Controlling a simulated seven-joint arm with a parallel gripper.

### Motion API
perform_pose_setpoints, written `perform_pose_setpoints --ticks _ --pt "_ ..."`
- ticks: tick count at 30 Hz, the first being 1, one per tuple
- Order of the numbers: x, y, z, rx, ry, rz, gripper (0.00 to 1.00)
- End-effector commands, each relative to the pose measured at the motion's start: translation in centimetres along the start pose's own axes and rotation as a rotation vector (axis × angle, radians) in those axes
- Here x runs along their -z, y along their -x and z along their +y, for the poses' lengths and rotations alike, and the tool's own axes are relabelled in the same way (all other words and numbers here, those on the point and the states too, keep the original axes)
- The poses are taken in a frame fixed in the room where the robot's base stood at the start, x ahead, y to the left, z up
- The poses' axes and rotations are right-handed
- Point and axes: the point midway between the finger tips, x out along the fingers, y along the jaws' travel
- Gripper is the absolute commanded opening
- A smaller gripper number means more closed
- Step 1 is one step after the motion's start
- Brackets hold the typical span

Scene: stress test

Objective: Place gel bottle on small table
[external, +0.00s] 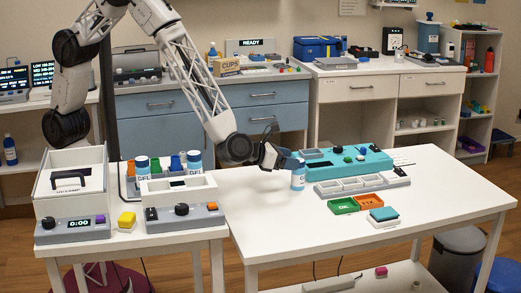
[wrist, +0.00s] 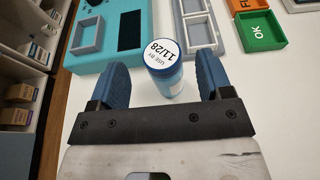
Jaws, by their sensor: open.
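A gel bottle (external: 298,178), white-capped with a blue and white body, stands upright on the large white table (external: 262,222). In the wrist view, the bottle's cap (wrist: 163,52) reads "USE BY 11/28". My gripper (external: 288,163) is open at the bottle. In the wrist view its blue fingers (wrist: 160,78) are on either side of the bottle, with a gap on each side. The small white table (external: 180,240) is at the left. Two similar GEL bottles, one at left (external: 142,170) and one at right (external: 195,163), stand at its back.
The small table carries a lidded box device (external: 72,190), a grey unit with a knob (external: 180,212) and a yellow block (external: 127,220). A teal device (external: 350,162), grey trays (external: 362,185) and orange (external: 342,206) and green trays lie right of the bottle. The large table's front left is clear.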

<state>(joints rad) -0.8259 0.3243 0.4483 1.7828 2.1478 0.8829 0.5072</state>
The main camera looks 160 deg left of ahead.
Motion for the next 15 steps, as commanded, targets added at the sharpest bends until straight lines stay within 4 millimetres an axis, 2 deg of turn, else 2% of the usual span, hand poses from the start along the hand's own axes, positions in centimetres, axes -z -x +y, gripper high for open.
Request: perform_pose_setpoints --ticks 9,15 --pt "0.1 -2.9 -0.2 -0.001 0.001 0.000 0.72" --pt "0.1 -3.6 -0.1 0.000 0.001 0.000 0.72"
